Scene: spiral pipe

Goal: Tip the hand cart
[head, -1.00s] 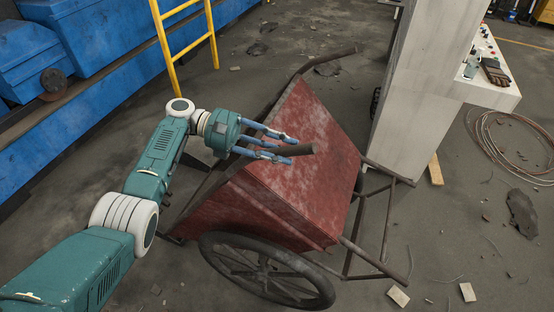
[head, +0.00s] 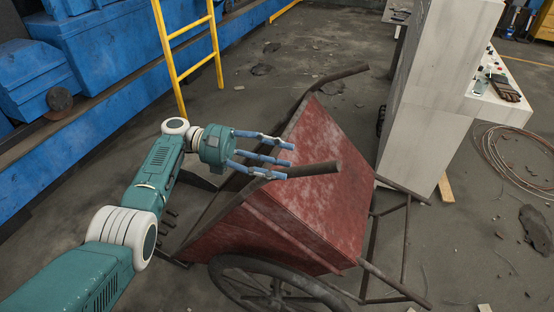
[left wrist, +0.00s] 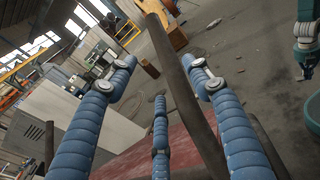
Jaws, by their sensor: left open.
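The hand cart has a weathered red tub (head: 310,190) with its large slanted panel facing up in the head view. A dark spoked wheel (head: 275,288) shows at its near side. One dark handle (head: 315,169) points right above the tub; the other (head: 335,77) rises behind it. My left gripper (head: 290,160), with blue fingers, is open at the near handle. In the left wrist view the handle (left wrist: 183,85) runs between the spread fingers; I cannot tell whether they touch it. My right gripper (left wrist: 306,65) shows at the right edge there; its fingers are unclear.
A pale control cabinet (head: 430,90) stands close to the cart's right. A yellow ladder (head: 190,65) and blue machinery (head: 45,80) are at the left. A coil of cable (head: 515,150) and debris lie on the floor. The floor behind the cart is fairly open.

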